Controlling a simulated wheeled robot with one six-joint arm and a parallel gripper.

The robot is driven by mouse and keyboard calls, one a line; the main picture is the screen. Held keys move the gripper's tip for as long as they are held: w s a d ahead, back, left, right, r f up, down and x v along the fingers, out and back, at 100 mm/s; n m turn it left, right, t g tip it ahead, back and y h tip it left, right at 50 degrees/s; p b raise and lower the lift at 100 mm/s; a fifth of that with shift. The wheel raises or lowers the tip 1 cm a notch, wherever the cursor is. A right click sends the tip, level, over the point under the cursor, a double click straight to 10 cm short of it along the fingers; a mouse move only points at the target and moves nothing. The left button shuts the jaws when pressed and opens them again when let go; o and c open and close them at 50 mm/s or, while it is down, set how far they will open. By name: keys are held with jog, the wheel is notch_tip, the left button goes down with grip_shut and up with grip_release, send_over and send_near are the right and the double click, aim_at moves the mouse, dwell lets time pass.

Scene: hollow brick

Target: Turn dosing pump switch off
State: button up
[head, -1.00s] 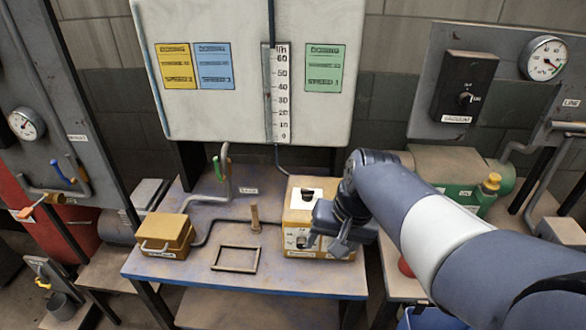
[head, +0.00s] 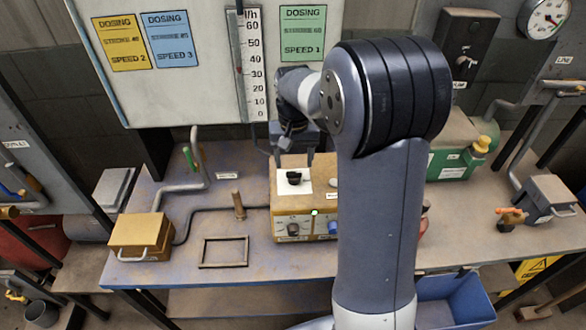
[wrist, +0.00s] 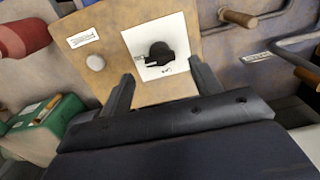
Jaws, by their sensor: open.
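The dosing pump appears to be the yellow box (head: 284,214) on the table. Its top carries a black knob (head: 294,178) on a white plate, with a pointer, also clear in the wrist view (wrist: 160,53). A pale round button (wrist: 95,63) sits beside the plate. The front has a dark dial (head: 293,229), a blue part (head: 333,227) and a lit green lamp (head: 315,212). I cannot tell which part is the switch. My gripper (head: 294,160) is open and empty above the box top, fingers pointing down toward the knob; my arm hides the box's right side.
A small yellow box with a handle (head: 140,236), an empty frame (head: 223,265) and a wooden peg (head: 239,206) stand left on the table. Pipes run behind. A board with a scale and labels (head: 303,33) rises at the back. A blue bin (head: 455,305) is below right.

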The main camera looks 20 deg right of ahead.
aim_at(294, 172)
notch_tip(294, 172, down, 5)
dwell(0.3)
jog(key=c, duration=1)
